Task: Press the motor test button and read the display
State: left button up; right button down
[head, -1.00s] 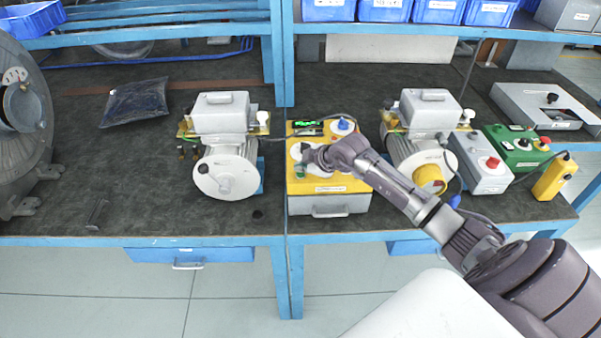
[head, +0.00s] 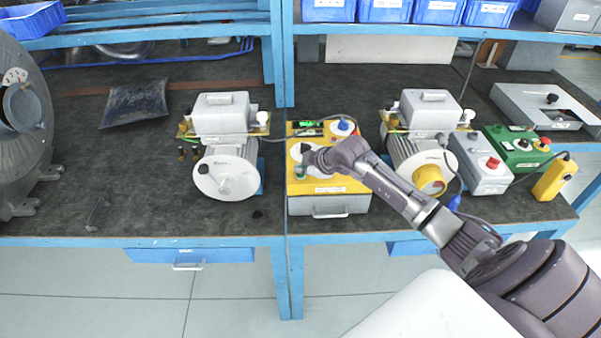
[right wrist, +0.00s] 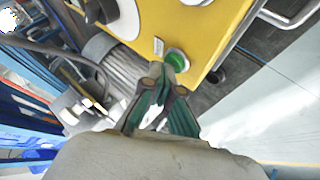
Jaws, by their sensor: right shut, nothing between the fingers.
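The yellow-topped test box (head: 345,186) stands at the front of the bench, right of the bench joint. Its green button (head: 300,172) is at the front left of the panel and also shows in the right wrist view (right wrist: 177,60). The display (head: 307,125) at the panel's back left is lit green; its characters are too small to read. My right gripper (head: 306,160) is over the panel's left side, beside the button; the right wrist view shows its fingers (right wrist: 164,84) shut and empty close to the button. I cannot tell if they touch it. My left gripper is out of view.
A motor (head: 228,172) stands left of the box and another motor (head: 420,150) right of it. Grey (head: 482,165) and green (head: 517,147) control boxes stand farther right. Blue bins (head: 385,10) line the shelf above. The bench front at left is mostly clear.

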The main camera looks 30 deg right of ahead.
jog(key=shift+r+p, duration=0.6)
jog(key=shift+r, duration=0.1)
notch_tip(320, 180, up, 5)
jog(key=p, duration=0.5)
dwell(0.6)
